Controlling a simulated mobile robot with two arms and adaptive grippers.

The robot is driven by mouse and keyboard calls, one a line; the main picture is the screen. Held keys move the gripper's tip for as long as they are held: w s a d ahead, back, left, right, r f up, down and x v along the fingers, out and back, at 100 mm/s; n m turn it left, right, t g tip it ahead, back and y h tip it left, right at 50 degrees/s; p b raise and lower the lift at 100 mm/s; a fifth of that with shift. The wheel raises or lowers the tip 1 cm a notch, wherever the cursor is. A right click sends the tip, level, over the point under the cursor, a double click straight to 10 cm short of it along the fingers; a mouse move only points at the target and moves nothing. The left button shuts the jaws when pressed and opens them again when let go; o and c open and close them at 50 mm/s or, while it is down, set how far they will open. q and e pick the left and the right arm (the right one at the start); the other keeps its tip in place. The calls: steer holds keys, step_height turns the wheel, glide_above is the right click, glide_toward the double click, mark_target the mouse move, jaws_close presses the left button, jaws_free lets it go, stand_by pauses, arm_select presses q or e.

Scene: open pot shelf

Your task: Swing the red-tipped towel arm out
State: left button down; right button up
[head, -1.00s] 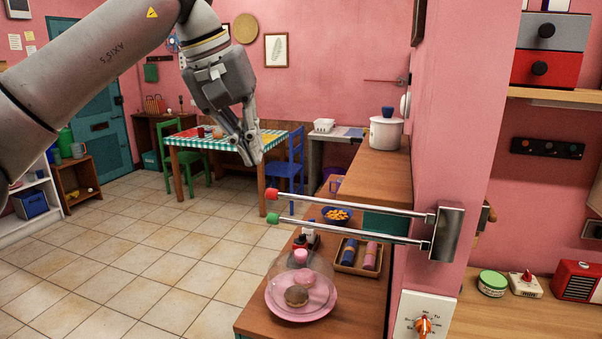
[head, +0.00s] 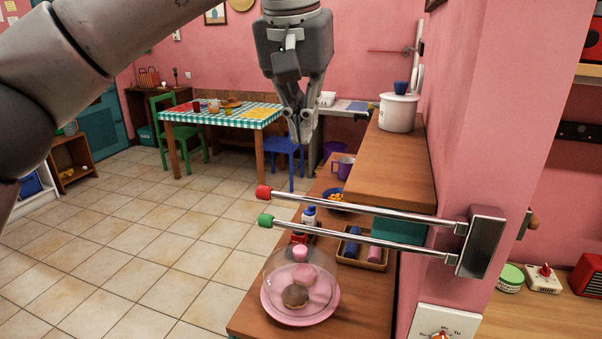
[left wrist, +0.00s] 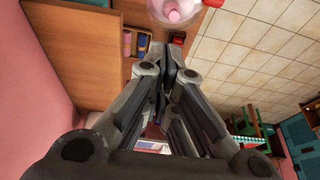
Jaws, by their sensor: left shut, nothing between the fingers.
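The towel rail has two thin metal arms on a steel wall bracket (head: 482,242). The red-tipped towel arm (head: 370,212) is the upper one, with its red tip (head: 263,192) at the left end. The green-tipped arm (head: 350,238) runs just below it in the picture. Both point left, nearly side by side. My left gripper (head: 302,138) is shut and empty, pointing down, above the red-tipped arm in the picture and apart from it. Its shut fingers also show in the left wrist view (left wrist: 168,62). My right gripper is not in view.
Below the rail, a wooden counter (head: 250,322) holds a domed pink cake plate (head: 300,312) and a tray of rolls (head: 372,262). A white pot (head: 398,112) stands on the raised shelf behind. A checkered table (head: 220,118) is farther back. Open tiled floor lies left.

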arm_select(q)
step_height(320, 180, down, 8)
steer(key=p, duration=0.1)
steer(key=shift+s+a, duration=0.2)
steer(key=shift+s, duration=0.2)
arm_select(e)
steer(key=shift+w+a+r, duration=0.15)
steer(key=shift+w+r, duration=0.45)
steer(key=shift+w, duration=0.3)
arm_select(q)
steer(key=shift+f, duration=0.1)
arm_select(e)
steer(key=shift+w, duration=0.15)
arm_select(q)
steer(key=shift+s+a, duration=0.1)
arm_select(e)
steer(key=shift+r, duration=0.1)
